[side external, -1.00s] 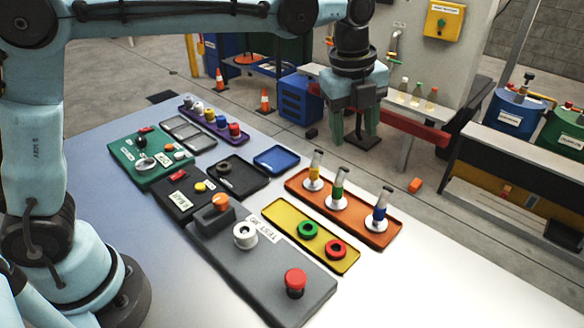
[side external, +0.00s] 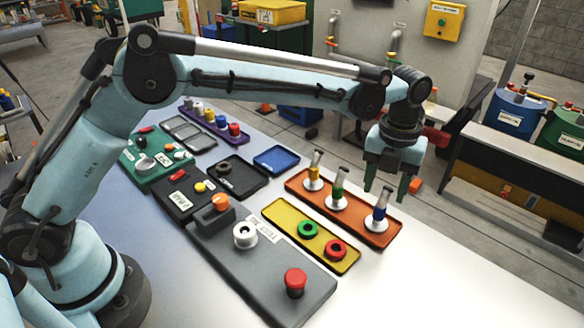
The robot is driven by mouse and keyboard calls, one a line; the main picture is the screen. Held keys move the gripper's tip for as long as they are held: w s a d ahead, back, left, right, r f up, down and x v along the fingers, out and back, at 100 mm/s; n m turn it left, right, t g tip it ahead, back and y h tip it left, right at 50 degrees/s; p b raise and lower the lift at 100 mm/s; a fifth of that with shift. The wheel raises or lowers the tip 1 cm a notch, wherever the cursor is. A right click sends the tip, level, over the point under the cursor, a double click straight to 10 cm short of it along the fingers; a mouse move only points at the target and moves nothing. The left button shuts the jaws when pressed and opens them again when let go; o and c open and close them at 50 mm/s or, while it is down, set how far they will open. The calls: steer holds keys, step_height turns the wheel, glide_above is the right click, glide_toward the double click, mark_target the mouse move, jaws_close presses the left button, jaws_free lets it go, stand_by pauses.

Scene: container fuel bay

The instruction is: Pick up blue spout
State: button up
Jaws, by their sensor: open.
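The blue spout (side external: 380,213) stands upright on a white round base at the right end of the orange tray (side external: 353,232). It has a blue band and a grey tube tip. In this view the fingers appear just above and around the top of the blue spout; I cannot tell the exact depth. Nothing is between the fingers that I can see as held.
A yellow tray (side external: 345,264) with a green ring (side external: 308,230) and a red ring (side external: 336,249) lies in front of the orange tray. A grey panel (side external: 262,279) with a red button (side external: 295,281) is at the front. The table's right side is clear.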

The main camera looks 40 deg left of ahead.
mark_target(382, 203)
steer(key=shift+s+d+f, duration=0.15)
steer(key=shift+s+f, duration=0.05)
steer(key=shift+f, duration=1.25)
steer(key=shift+s+d+f, duration=0.1)
steer(key=shift+s+f, duration=0.05)
steer(key=shift+f, duration=1.3)
steer(key=shift+c, duration=0.3)
jaws_close()
